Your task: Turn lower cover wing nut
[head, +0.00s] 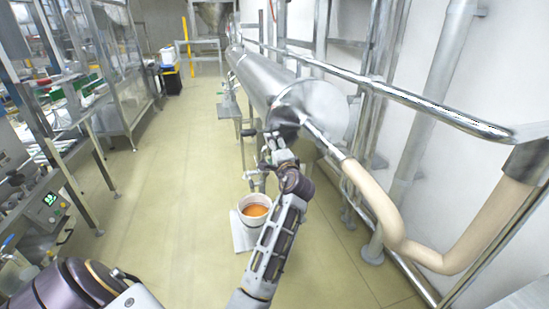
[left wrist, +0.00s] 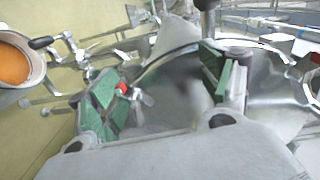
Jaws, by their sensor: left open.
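The steel cylinder's round end cover (head: 325,105) faces me in the head view. My left gripper (head: 270,145) is at the lower left edge of this cover. In the left wrist view its two green-padded fingers stand wide apart, open, with the midpoint of the gap here (left wrist: 165,90). A small silver winged piece (left wrist: 143,97), which looks like a wing nut, lies in this gap close to the left finger. A red spot (left wrist: 122,88) shows beside it. I cannot tell whether the finger touches it. The nut is hidden by my gripper in the head view. My right gripper is not in view.
A white bucket (head: 243,212) with orange contents stands on the floor below the cylinder. A steel rail (head: 420,100) and a beige pipe (head: 390,215) run on the right. Machines line the left side. The floor (head: 165,190) between is clear.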

